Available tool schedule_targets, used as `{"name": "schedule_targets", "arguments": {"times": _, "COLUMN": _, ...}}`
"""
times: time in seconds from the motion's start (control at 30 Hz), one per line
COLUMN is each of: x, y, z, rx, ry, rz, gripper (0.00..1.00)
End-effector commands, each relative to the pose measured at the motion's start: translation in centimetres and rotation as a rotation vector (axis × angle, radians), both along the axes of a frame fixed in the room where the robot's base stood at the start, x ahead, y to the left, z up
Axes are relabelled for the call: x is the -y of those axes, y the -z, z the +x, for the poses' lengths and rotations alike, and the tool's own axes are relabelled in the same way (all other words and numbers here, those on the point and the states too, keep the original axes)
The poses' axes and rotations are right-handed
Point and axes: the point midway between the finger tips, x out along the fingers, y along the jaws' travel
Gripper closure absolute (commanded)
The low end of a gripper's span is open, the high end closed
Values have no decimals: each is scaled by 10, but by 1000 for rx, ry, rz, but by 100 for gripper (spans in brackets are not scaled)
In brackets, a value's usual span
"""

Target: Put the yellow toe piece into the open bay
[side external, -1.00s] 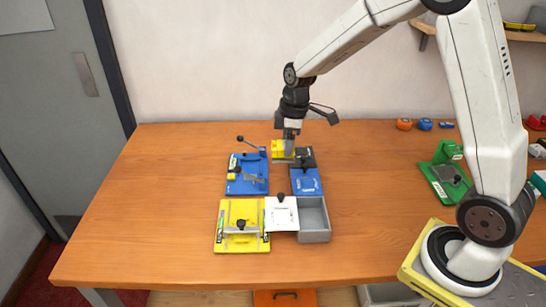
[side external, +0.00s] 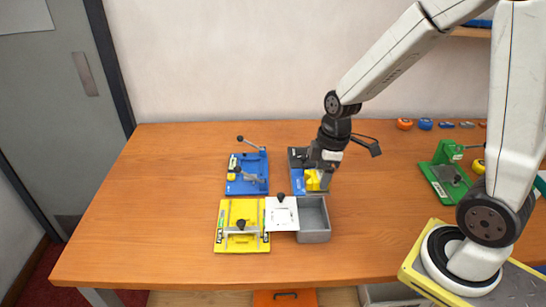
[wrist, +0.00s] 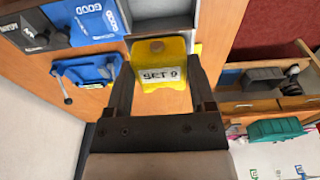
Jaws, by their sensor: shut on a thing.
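The yellow toe piece (wrist: 164,55) shows its "SET 9" label in the wrist view. My gripper (wrist: 160,42) is shut on it, with one finger on each side. In the side view the yellow piece (side external: 313,181) hangs from my gripper (side external: 320,172), overlapping the right part of the blue piece (side external: 297,184). The open bay (side external: 313,229) is a grey, empty-looking box in front of it, nearer the camera. In the wrist view part of a grey wall (wrist: 150,8) shows beyond the toe piece. The height of the piece above the bench is hard to tell.
A white plate with a black knob (side external: 281,216) adjoins the bay's left side. A dark grey piece (side external: 297,156) lies behind the blue one. A blue fixture (side external: 247,185) and a yellow fixture (side external: 242,245) stand left. A green fixture (side external: 446,180) is at right. Bench between is clear.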

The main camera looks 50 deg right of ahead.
Motion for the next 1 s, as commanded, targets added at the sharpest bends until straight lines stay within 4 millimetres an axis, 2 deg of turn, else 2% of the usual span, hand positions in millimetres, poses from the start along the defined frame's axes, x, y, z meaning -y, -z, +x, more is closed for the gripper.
{"name": "schedule_targets", "arguments": {"times": 0.4, "x": 0, "y": 36, "z": 0, "rx": -2, "ry": 2, "rz": 1, "gripper": 82}}
{"name": "schedule_targets", "arguments": {"times": 1.0, "x": 0, "y": 46, "z": 1, "rx": 0, "ry": 1, "rz": 0, "gripper": 82}}
